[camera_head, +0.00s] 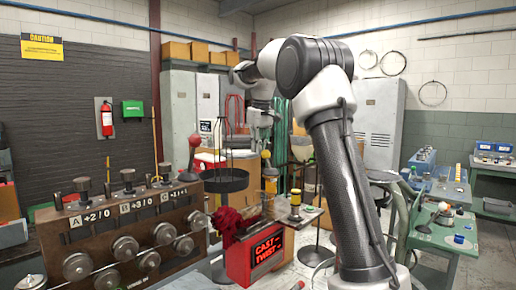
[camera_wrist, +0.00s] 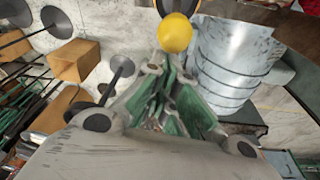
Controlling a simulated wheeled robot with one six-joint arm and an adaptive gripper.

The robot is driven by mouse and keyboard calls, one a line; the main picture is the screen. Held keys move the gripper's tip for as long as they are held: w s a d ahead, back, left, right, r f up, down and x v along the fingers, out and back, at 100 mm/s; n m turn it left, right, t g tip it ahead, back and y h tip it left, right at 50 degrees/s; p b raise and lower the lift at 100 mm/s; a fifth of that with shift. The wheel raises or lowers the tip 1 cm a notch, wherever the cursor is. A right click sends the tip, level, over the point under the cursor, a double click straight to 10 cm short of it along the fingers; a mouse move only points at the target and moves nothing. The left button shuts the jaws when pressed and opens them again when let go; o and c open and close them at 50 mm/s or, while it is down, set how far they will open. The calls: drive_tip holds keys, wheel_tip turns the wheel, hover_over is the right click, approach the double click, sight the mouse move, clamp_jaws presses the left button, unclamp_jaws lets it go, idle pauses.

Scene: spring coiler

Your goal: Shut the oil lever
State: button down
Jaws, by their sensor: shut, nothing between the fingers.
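A yellow ball knob (camera_wrist: 175,33) shows in the wrist view just beyond my fingertips. I take it for the end of the oil lever, but no label shows. My gripper (camera_wrist: 170,62) is shut and empty, pointing at the knob; I cannot tell whether it touches it. In the head view my gripper (camera_head: 262,125) points downward behind the red machine, and a small yellow knob (camera_head: 266,154) shows just under it. The lever's shaft and pivot are mostly hidden, so its angle cannot be told.
A coiler panel with dials (camera_head: 125,235) stands at the left front, with a red-knobbed lever (camera_head: 194,141) nearby. A red box (camera_head: 254,255) sits in front centre. A dark round tray (camera_head: 225,181) is left of my gripper. A ribbed metal drum (camera_wrist: 235,60) is close on the right in the wrist view.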

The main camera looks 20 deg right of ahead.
drive_tip(key=shift+s+d+r+t, duration=0.1)
drive_tip(key=shift+s+r+t, duration=0.15)
drive_tip(key=shift+t, duration=0.15)
drive_tip(key=shift+s+d, duration=0.1)
drive_tip(key=shift+s, duration=0.1)
drive_tip(key=s+t, duration=0.1)
drive_tip(key=s+d+r+t+y, duration=0.1)
drive_tip(key=t, duration=0.1)
drive_tip(key=s+t+y, duration=0.1)
drive_tip(key=s, duration=0.1)
drive_tip(key=shift+d+r+t, duration=0.35)
drive_tip(key=shift+t, duration=0.05)
drive_tip(key=shift+s+d, duration=0.25)
drive_tip(key=shift+s, duration=0.35)
drive_tip(key=shift+s+d, duration=0.2)
drive_tip(key=shift+s, duration=0.4)
drive_tip(key=shift+s+f, duration=0.1)
drive_tip(key=shift+f, duration=0.1)
